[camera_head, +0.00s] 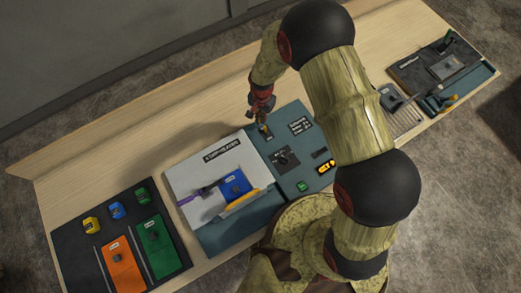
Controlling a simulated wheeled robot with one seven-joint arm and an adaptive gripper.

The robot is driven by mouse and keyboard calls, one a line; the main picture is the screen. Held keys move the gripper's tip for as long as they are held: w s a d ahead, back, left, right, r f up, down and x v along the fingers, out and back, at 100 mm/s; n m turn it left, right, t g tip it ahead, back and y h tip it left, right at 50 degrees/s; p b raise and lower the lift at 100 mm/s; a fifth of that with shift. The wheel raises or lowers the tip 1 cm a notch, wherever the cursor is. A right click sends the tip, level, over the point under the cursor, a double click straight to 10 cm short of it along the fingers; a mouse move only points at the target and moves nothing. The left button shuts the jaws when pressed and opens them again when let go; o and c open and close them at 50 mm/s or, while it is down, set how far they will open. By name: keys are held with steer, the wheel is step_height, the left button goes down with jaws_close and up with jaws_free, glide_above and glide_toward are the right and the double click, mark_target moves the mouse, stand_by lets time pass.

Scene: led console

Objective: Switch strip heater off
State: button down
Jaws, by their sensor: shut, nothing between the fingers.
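The strip heater is a teal unit with a pale top plate (185,180) bearing a dark label. Its teal control panel (295,199) adjoins on the right. On that panel are a black dial (285,157), a lit yellow display (326,167), a small green element (302,186) and a dark text plate (300,125). A small switch-like part (266,134) sits near the panel's far left corner. My gripper (263,121) is shut and empty, pointing down right at that part. I cannot tell whether they touch, nor the switch's position.
A blue block (235,185), a yellow piece and a purple-handled tool lie on the pale plate. At left is a black board (75,236) with coloured blocks and orange and green panels. At right is a dark tool station (415,73). The bench's back left (120,140) is clear.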

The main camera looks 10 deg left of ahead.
steer(key=shift+f+b, duration=0.6)
steer(key=shift+f, duration=0.15)
steer(key=shift+s+d, duration=0.6)
steer(key=shift+s, duration=0.2)
stand_by(0.4)
step_height(320, 180, up, 7)
steer(key=p, duration=0.3)
steer(key=shift+w+a, duration=0.25)
steer(key=shift+w, duration=0.05)
stand_by(0.4)
stand_by(0.4)
